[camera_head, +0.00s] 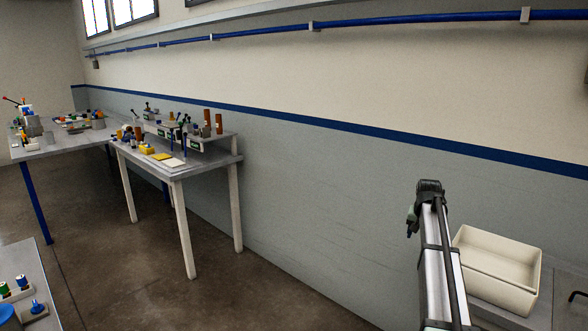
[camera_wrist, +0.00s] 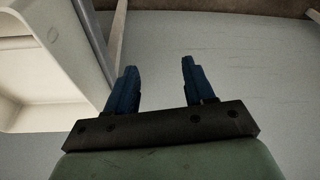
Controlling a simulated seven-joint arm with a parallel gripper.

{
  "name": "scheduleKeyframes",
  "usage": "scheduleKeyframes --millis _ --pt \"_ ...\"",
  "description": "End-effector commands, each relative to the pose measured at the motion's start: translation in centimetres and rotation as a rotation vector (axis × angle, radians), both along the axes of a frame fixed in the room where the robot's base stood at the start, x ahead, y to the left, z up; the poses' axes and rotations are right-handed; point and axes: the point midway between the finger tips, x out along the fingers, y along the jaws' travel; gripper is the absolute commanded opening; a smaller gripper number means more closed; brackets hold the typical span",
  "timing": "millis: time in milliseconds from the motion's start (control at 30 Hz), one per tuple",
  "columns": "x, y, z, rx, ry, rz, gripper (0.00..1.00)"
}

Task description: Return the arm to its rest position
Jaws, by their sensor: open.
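My gripper (camera_wrist: 158,66) shows in the wrist view with its two dark blue fingers apart and nothing between them. Beyond the fingertips is a plain grey surface, and the fingers touch nothing that I can see. In the head view my arm stands raised at the lower right, in front of the wall and just left of a cream bin (camera_head: 498,254). I cannot make out the fingers clearly in that view.
A pale bin wall (camera_wrist: 35,85) fills the left of the wrist view, close beside the gripper. A far workbench (camera_head: 205,168) carries small bottles and tools. Another bench corner (camera_head: 48,271) with small items is at lower left. The floor between is clear.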

Motion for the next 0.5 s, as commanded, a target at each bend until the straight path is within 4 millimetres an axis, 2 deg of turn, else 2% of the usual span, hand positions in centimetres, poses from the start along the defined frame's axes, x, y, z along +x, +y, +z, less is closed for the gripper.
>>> scheduleKeyframes --millis 33,100,267,500 --pt "-0.4 2.8 -2.4 0.006 0.015 0.053 0.53" --pt "-1.0 4.8 -5.8 0.016 0.041 0.095 0.53" --pt "-3.3 7.6 -12.7 0.036 0.106 0.133 0.53" --pt "-7.9 11.9 -22.3 0.066 0.205 0.186 0.53"
